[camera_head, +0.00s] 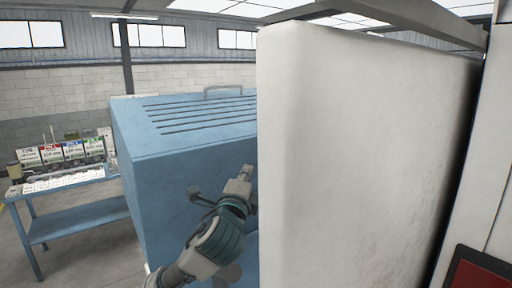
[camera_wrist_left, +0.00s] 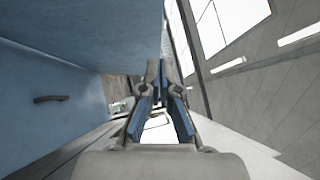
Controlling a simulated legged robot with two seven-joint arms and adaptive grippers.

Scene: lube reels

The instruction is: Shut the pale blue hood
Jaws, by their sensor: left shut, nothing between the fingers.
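The pale blue hood (camera_head: 190,120) is a large box-like cover left of centre in the head view, with dark slots across its top and a grey handle (camera_head: 222,90) at the top's far edge. Its front face drops behind my left arm. My left gripper (camera_head: 246,172) is shut and empty, in front of that face near the white panel; contact cannot be told. In the left wrist view, the gripper's fingers (camera_wrist_left: 158,80) are together, with blue surfaces (camera_wrist_left: 80,30) above and to the left. A dark handle (camera_wrist_left: 50,99) is on the left one. My right gripper is out of view.
A tall white panel (camera_head: 350,150) fills the right of the head view, close to my left gripper, and hides the hood's right part. A blue workbench (camera_head: 80,218) with labelled containers (camera_head: 62,152) stands at left. Open floor lies between bench and hood.

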